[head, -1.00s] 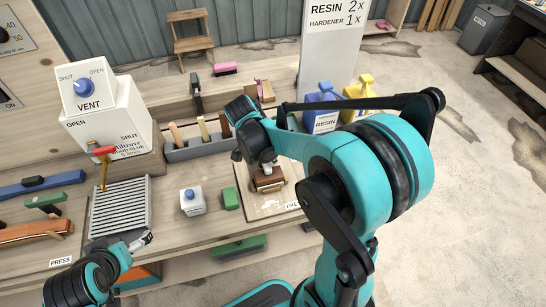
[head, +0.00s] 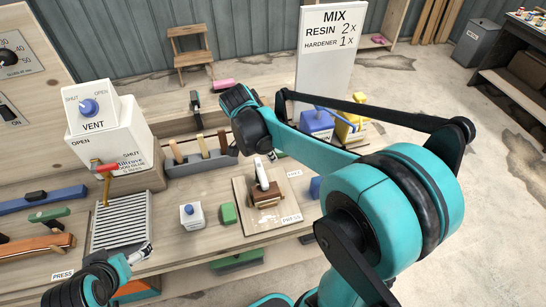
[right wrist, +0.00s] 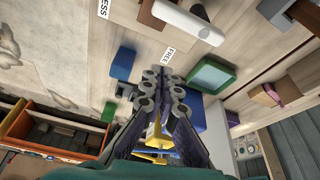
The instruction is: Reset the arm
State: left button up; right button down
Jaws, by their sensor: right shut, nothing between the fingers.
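My right gripper (head: 271,156) is mostly hidden behind its dark wrist in the head view, above the bench. In the right wrist view its fingers (right wrist: 166,90) are together, with nothing between them. Below it in the head view, a brown block with a white handle (head: 263,180) stands on a light wooden board (head: 283,224) and is apart from the gripper. The handle also shows in the right wrist view (right wrist: 188,20). My left gripper (head: 141,253) is low at the left, near the front of the slatted grey rack; its finger opening is too small to judge.
A blue resin container (head: 316,124) and a yellow container (head: 350,128) stand behind my right arm. A grey tool holder (head: 200,161) and a white vent box (head: 108,140) are further back.

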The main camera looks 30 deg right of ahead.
dwell(0.4)
jog(key=s+a+n+t+y+b, duration=0.1)
jog(key=s+a+n+t+y, duration=0.1)
jog(key=n, duration=0.7)
jog(key=s+a+f+n+t+y+b, duration=0.1)
jog(key=s+a+n+t, duration=0.4)
jog(key=s+a+n, duration=0.2)
jog(key=shift+s+n+y+b, duration=0.3)
jog(key=shift+s+n+y, duration=0.1)
jog(key=shift+s+n, duration=0.7)
